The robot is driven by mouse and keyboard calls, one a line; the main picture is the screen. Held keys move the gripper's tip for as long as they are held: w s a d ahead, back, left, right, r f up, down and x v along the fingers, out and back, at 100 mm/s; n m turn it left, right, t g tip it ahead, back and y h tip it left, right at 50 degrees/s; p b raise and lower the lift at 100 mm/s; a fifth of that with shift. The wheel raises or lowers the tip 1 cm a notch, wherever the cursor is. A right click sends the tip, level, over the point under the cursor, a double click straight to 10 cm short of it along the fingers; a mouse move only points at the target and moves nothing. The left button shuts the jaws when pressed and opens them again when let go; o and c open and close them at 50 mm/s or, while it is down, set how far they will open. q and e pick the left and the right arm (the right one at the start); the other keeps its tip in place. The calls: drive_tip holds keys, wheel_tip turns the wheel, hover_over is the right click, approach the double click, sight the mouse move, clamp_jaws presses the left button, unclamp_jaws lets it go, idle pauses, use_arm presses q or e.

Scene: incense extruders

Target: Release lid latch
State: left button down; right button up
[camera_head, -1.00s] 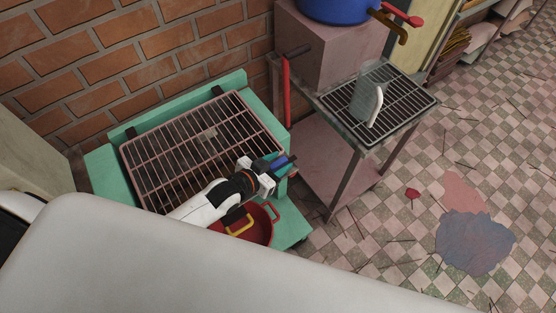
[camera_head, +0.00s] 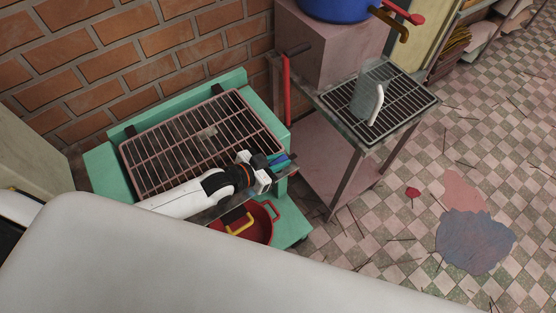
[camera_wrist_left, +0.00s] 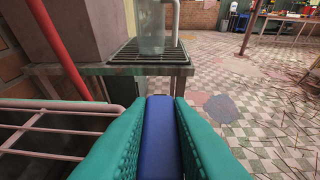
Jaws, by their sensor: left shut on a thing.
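The metal grid lid (camera_head: 200,140) lies flat over the teal extruder frame (camera_head: 180,98); its rim also shows at the left of the left wrist view (camera_wrist_left: 55,117). A blue bar-shaped handle (camera_wrist_left: 161,135), seemingly the latch, is at the frame's right side. My left gripper (camera_head: 279,161) is beside the lid's right edge. In the left wrist view its two teal fingers (camera_wrist_left: 162,138) are shut on the blue handle, one on each side. How the handle joins the frame is hidden. My right gripper is not in view.
A red pot (camera_head: 262,228) with a yellow handle sits below the arm. A side stand (camera_head: 400,125) with a grate carries a clear jug (camera_head: 368,92). A red lever (camera_head: 286,90) hangs between the stand and the frame. The checkered floor at right is mostly open.

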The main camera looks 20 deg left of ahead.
use_arm(q)
drive_tip(key=shift+m+h, duration=0.3)
drive_tip(key=shift+h, duration=0.2)
drive_tip(key=shift+g, duration=0.3)
drive_tip(key=c, duration=1.3)
unclamp_jaws()
drive_tip(key=b+v, duration=0.1)
drive_tip(key=v, duration=1)
drive_tip(key=shift+s+a+r, duration=0.25)
drive_tip(key=shift+s, duration=0.15)
drive_tip(key=shift+f, duration=0.1)
